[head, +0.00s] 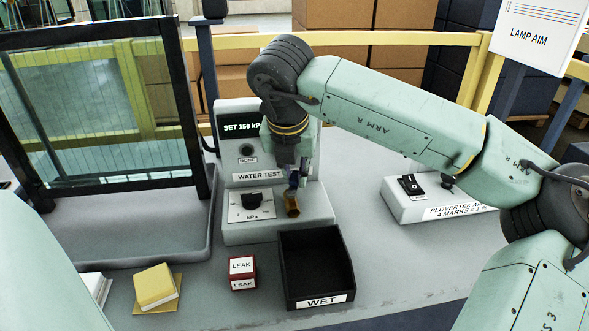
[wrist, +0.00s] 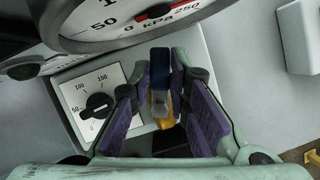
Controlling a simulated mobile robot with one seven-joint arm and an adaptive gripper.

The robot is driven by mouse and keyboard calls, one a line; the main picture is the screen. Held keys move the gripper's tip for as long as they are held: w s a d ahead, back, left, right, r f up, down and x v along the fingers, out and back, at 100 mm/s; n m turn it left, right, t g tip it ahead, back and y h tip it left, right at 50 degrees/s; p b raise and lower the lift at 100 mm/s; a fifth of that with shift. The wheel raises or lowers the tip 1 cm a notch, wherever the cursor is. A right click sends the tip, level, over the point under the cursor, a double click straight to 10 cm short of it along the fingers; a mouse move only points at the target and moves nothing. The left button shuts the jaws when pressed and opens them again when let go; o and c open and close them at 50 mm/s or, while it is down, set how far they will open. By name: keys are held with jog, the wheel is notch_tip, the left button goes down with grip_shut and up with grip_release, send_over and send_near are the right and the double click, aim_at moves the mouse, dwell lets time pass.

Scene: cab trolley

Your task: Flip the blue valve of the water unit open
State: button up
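The water unit (head: 236,173) is a grey box labelled WATER TEST, with a display reading SET 150 kPa, a DONE button and a kPa dial (head: 251,204). The dial also shows in the wrist view (wrist: 97,103). The valve has a dark blue lever (wrist: 160,72) above a brass body (wrist: 164,105); the brass part shows in the head view (head: 291,206) under my gripper (head: 297,186). In the wrist view my gripper (wrist: 165,118) is open, its purple pads on either side of the lever, with gaps visible. The lower valve is partly hidden.
A round gauge (wrist: 150,20) is close at the top of the wrist view. A black WET tray (head: 316,298), a red LEAK block (head: 242,273) and a yellow sponge-like block (head: 155,286) lie in front. A framed glass panel (head: 100,110) stands left.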

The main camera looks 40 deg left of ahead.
grip_shut()
jog(key=shift+a+f+n+y+b, duration=0.1)
jog(key=shift+f+n+y+b, duration=0.2)
jog(key=shift+n+b, duration=0.45)
jog(key=n, duration=0.1)
jog(key=n+g+b, duration=0.1)
jog(key=shift+s+a+r+n+y, duration=0.3)
jog(key=shift+s+a+n+y, duration=0.05)
jog(key=shift+s+y, duration=0.05)
jog(key=o, duration=0.6)
grip_release()
jog(key=shift+r, duration=0.1)
